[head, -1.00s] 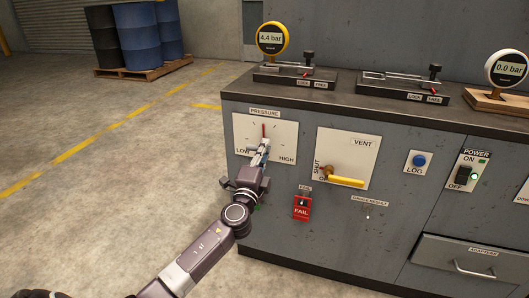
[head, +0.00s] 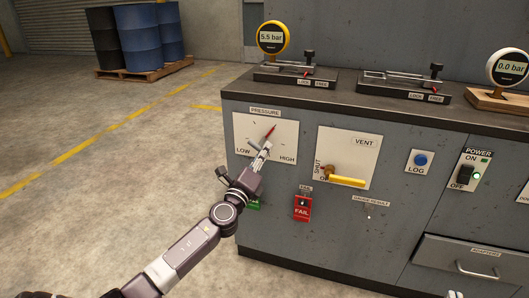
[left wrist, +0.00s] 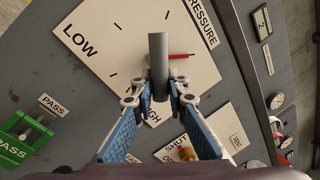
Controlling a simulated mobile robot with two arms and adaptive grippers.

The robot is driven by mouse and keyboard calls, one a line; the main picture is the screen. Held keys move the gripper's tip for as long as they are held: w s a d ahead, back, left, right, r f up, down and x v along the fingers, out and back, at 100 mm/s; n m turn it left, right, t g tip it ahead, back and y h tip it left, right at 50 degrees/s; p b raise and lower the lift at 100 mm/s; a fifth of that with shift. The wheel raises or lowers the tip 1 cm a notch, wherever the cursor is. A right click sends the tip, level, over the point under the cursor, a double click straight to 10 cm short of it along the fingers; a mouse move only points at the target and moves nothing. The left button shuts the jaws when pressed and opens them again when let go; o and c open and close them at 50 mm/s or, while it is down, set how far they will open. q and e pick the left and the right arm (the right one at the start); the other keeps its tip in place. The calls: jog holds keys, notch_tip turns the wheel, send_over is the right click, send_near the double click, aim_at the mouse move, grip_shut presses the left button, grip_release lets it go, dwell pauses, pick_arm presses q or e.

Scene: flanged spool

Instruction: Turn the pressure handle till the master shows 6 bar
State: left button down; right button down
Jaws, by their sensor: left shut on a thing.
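The pressure handle (head: 267,138), a grey bar with a red pointer, sits on the white LOW–HIGH plate (head: 287,133). Its pointer leans up and right, toward the HIGH side. My left gripper (head: 260,153) is shut on the handle; in the left wrist view the grey bar (left wrist: 158,62) stands between the fingertips (left wrist: 158,90), with the red pointer (left wrist: 182,56) beside it. The yellow gauge (head: 271,37) on the bench top reads 5.5 bar. The white gauge (head: 507,68) on a wooden base reads 0.0 bar. I cannot read which is marked master.
Right of the handle is the vent plate with a yellow lever (head: 345,181) lying nearly level. Below are a red FAIL tag (head: 302,207) and a green one (head: 253,204), partly behind my arm. A blue LOG button (head: 420,160) and power switch (head: 464,175) are farther right.

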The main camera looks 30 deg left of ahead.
pick_arm(q)
jog(key=shift+a, duration=0.25)
jog(key=c, duration=1.9)
grip_release()
jog(key=shift+d, duration=0.1)
jog(key=shift+s+d+f, duration=0.1)
jog(key=shift+s+f, duration=0.05)
jog(key=shift+s, duration=0.4)
jog(key=v, duration=1.1)
